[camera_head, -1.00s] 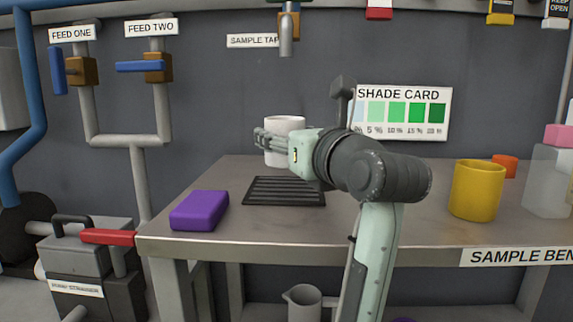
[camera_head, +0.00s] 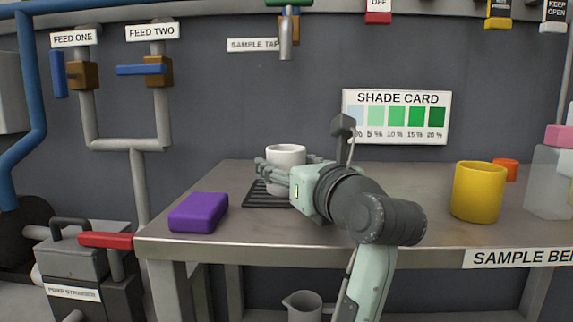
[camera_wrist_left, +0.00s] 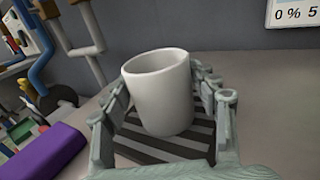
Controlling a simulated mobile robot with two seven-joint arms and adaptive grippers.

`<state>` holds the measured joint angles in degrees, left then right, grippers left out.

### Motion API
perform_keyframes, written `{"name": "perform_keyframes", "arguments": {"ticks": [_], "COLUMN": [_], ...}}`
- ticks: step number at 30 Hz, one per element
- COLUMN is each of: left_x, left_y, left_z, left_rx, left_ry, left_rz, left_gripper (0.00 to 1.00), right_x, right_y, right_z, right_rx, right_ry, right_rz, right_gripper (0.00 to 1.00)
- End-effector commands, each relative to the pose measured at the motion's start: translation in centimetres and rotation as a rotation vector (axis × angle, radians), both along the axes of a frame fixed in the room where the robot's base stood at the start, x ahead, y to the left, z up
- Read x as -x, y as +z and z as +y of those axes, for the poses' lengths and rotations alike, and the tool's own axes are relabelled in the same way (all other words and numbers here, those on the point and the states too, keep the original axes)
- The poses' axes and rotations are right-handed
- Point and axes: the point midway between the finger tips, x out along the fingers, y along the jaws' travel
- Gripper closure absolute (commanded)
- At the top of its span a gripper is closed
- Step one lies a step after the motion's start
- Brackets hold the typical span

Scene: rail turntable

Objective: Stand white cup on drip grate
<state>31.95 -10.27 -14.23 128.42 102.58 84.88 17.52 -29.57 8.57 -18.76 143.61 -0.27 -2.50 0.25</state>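The white cup (camera_head: 287,155) is upright over the black drip grate (camera_head: 262,200), below the sample tap. My left gripper (camera_head: 273,170) has its fingers around the cup, one on each side, and appears shut on it. In the left wrist view the cup (camera_wrist_left: 160,95) stands between the fingers (camera_wrist_left: 163,100), with the grate's slats (camera_wrist_left: 150,152) under and around its base. I cannot tell whether the base touches the grate. Part of the grate is hidden behind my gripper. My right gripper is not in view.
A purple block (camera_head: 199,212) lies left of the grate near the bench's front edge. A yellow cup (camera_head: 478,192) and an orange item (camera_head: 505,169) stand at the right. The sample tap (camera_head: 286,45) hangs above.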

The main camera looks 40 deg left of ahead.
Motion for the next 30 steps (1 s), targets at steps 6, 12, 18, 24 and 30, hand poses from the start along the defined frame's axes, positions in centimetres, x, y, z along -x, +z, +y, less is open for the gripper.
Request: {"name": "perform_keyframes", "arguments": {"ticks": [6, 12, 18, 24, 30], "left_x": [0.0, 0.0, 0.8, 3.1, 5.1], "left_y": [0.0, 0.1, 0.2, 0.2, 0.3], "left_z": [0.0, 0.0, -1.6, -5.4, -8.6], "left_rx": [0.0, 0.0, 0.004, 0.003, 0.003], "left_ry": [0.0, 0.0, -0.005, -0.006, -0.004], "left_rz": [0.0, 0.0, 0.0, 0.001, 0.001], "left_gripper": [0.25, 0.25, 0.25, 0.25, 0.25], "right_x": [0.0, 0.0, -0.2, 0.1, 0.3], "right_y": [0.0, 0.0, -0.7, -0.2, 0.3], "right_z": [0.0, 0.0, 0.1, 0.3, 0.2], "right_rx": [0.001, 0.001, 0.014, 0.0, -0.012], "right_ry": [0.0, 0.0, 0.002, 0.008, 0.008], "right_rz": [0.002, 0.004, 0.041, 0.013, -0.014], "right_gripper": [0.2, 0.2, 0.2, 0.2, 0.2]}}
